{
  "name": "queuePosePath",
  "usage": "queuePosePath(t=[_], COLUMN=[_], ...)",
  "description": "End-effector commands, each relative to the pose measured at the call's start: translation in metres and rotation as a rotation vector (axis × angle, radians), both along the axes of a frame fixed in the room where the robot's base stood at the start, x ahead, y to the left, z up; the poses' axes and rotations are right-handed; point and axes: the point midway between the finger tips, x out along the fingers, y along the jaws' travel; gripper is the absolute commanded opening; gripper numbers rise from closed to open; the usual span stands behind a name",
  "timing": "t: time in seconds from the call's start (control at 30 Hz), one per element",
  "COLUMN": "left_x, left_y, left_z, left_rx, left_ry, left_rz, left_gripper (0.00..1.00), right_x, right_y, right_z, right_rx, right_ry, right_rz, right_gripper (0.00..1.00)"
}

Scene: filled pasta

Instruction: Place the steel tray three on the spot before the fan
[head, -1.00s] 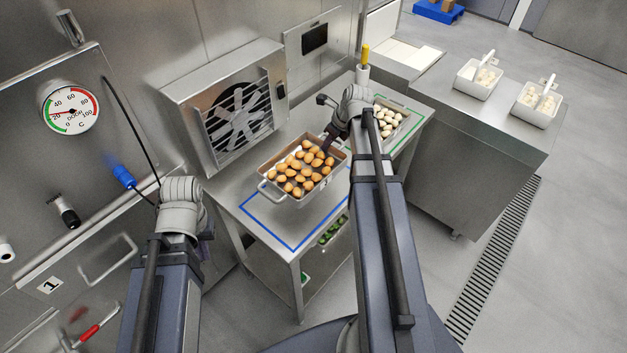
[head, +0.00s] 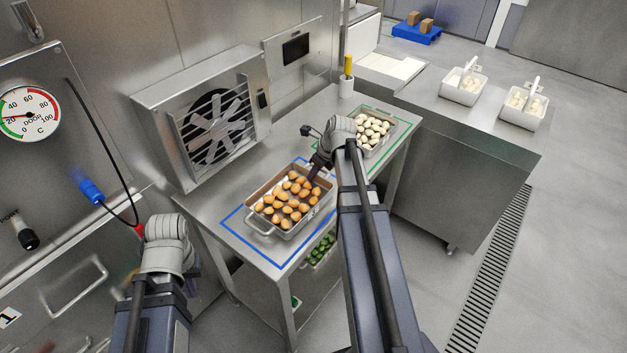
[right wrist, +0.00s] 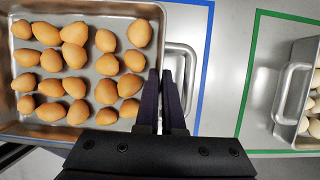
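Steel tray three (head: 262,229) holds several rows of brown filled pasta and has a 3 on its side. It stands on or just over the table, in front of the fan (head: 213,130), largely inside the blue outline (head: 247,252). My right gripper (head: 311,178) is at its right end. In the right wrist view my fingers (right wrist: 161,74) are close together across the end wall of the tray (right wrist: 80,8), beside its handle (right wrist: 190,75). My left arm's wrist is at lower left; my left gripper (head: 192,262) is mostly hidden behind it.
A second steel tray (head: 388,140) with pale pieces stands within a green outline (head: 404,118) at the table's right end. A yellow-handled tool stands in a white cup (head: 346,87) behind. White tubs (head: 462,97) stand on the right counter. A gauge (head: 27,113) is at left.

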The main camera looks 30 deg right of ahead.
Motion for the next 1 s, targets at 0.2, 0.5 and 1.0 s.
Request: queuePosePath(t=[0.2, 0.5, 1.0], left_x=[0.0000, 0.0000, 0.0000], left_y=[0.0000, -0.0001, 0.0000], left_z=[-0.0049, -0.0080, -0.0069], left_rx=[0.000, 0.000, 0.000], left_ry=[0.000, 0.000, 0.000], left_rz=[0.000, 0.000, 0.000], left_gripper=[0.00, 0.00, 0.00], right_x=[0.0000, 0.0000, 0.0000], right_y=[0.0003, 0.0001, 0.0001], right_z=[-0.0048, -0.0079, -0.0070], right_rx=[0.002, 0.000, 0.000], right_ry=[0.000, 0.000, 0.000], right_rz=[-0.001, 0.000, 0.000], right_gripper=[0.00, 0.12, 0.35])
